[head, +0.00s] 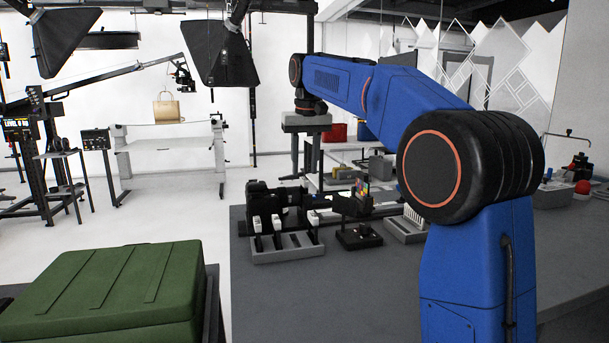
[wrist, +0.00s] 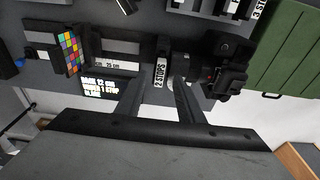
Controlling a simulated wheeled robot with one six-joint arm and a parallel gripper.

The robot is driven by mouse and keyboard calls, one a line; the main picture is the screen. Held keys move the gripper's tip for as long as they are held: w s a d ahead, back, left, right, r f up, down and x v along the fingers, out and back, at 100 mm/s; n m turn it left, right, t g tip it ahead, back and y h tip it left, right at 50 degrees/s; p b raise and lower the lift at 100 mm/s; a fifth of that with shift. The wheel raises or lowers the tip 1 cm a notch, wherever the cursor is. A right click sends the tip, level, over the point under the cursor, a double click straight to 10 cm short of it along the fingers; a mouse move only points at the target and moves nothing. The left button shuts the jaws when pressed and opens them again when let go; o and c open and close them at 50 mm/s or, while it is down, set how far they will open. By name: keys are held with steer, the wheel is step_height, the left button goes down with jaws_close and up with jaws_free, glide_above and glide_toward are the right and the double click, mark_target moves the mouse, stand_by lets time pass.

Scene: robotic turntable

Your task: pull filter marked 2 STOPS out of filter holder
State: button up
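The filter marked 2 STOPS (wrist: 160,72) shows its white label in the middle of the wrist view. It sits upright in the dark filter holder (wrist: 184,46), beside the black camera (wrist: 228,72). My gripper (wrist: 158,88) is open, with one finger on each side of the label and visible gaps to it. How far the fingertips are above the filter is hard to tell. In the head view my gripper (head: 305,172) points down over the bench behind the camera (head: 272,200); the filter's label cannot be made out there.
A rack (head: 287,250) with several white-tabbed filters stands on the grey bench (head: 310,305), nearest the head camera. A colour chart (wrist: 70,50) stands left of the holder along a ruled rail. A text screen (wrist: 106,88) lies below it. A green case (head: 105,290) is at lower left.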

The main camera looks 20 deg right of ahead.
mark_target(304, 179)
steer(key=shift+w+f, duration=0.15)
steer(key=shift+f, duration=0.65)
steer(key=shift+w+f, duration=0.1)
steer(key=shift+f, duration=0.7)
steer(key=shift+c, duration=0.3)
jaws_close()
steer(key=shift+r, duration=0.3)
steer(key=shift+r, duration=3.55)
